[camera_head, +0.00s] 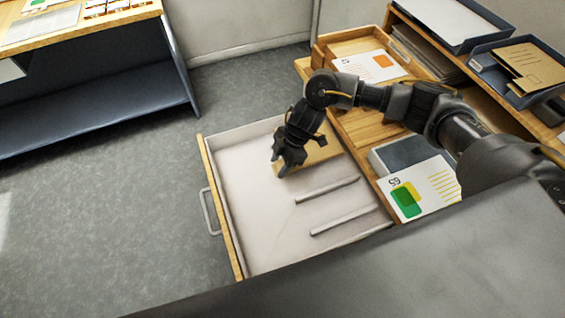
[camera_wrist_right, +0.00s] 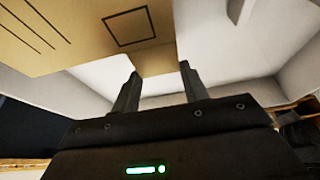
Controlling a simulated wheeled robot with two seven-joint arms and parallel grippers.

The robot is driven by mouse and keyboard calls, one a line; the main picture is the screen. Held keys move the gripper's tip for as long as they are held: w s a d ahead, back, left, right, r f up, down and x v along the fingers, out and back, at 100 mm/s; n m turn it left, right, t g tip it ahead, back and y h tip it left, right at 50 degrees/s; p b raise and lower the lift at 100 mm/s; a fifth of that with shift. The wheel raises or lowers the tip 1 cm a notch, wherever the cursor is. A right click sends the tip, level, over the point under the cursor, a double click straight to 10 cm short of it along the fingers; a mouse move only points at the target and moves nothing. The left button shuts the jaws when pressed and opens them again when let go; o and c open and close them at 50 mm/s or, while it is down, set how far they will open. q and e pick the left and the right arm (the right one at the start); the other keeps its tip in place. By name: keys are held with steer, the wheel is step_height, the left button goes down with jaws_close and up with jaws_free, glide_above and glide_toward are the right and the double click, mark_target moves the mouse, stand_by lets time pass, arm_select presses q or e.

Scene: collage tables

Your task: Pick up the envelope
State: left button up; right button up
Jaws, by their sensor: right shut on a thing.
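The tan envelope (camera_head: 318,152) is in or just above the open drawer (camera_head: 250,215), at its back. My right gripper (camera_head: 279,166) reaches down at the envelope's left end, shut on it. In the right wrist view the envelope (camera_wrist_right: 90,30) shows printed lines and a square outline, and its edge passes between the two fingers (camera_wrist_right: 157,82). The arm hides part of the envelope in the head view. I cannot tell whether it touches the drawer floor. My left gripper is not in view.
Two thin pale strips (camera_head: 327,190) lie on the drawer floor. The wooden desk on the right holds a white card with a green print (camera_head: 415,190), a card with an orange print (camera_head: 368,65) and a tray with another tan envelope (camera_head: 528,68). A shelved table (camera_head: 90,95) stands at left; floor between is clear.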

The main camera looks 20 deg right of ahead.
steer(key=s+a+r+p, duration=0.1)
steer(key=s+a+r, duration=0.7)
steer(key=a+r, duration=0.3)
steer(key=shift+s, duration=0.4)
steer(key=shift+r, duration=0.1)
steer(key=w+d+r+m+t, duration=0.1)
steer(key=w+d+r+m, duration=0.2)
steer(key=d, duration=0.7)
steer(key=w+d+r+m+t+h, duration=0.1)
steer(key=d+r+m, duration=0.4)
steer(key=d, duration=0.5)
steer(key=shift+w+r+t, duration=0.5)
steer(key=shift+w+r, duration=0.3)
steer(key=shift+w, duration=0.1)
